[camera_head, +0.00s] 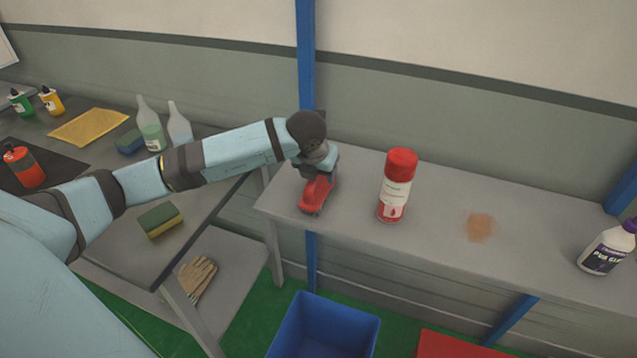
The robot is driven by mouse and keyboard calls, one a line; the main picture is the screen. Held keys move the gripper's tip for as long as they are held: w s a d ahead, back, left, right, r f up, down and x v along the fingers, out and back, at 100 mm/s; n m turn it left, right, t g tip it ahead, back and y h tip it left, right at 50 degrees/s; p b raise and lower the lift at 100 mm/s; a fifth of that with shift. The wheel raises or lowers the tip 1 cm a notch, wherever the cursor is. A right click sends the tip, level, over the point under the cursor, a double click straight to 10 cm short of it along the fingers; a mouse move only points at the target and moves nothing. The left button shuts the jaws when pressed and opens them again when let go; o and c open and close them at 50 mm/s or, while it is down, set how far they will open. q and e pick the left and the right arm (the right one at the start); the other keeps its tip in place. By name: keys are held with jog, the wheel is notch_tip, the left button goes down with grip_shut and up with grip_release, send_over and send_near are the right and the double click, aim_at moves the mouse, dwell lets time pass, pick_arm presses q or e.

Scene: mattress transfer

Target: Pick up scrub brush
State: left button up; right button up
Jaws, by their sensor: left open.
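The scrub brush (314,197) is the red object on the left end of the grey bench (352,172). My left arm reaches across from the left, and my left gripper (320,176) points down right at the brush. The gripper is open and its fingers cover the back part of the brush. I cannot tell whether they touch it. My right gripper is not in view.
Farther right are a brown stain (479,227) and a white bottle (607,248). A blue bin (323,328) is on the floor below. A sponge (160,220) lies on the left table.

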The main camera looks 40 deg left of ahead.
pick_arm(q)
jog(key=shift+w+f, duration=0.2)
jog(key=shift+f, duration=0.35)
jog(key=c, duration=1.1)
jog(key=shift+o, duration=0.2)
jog(key=shift+r, duration=0.2)
notch_tip(320, 180, up, 20)
jog(key=b, duration=0.1)
jog(key=shift+b, duration=0.4)
jog(key=shift+f, duration=0.15)
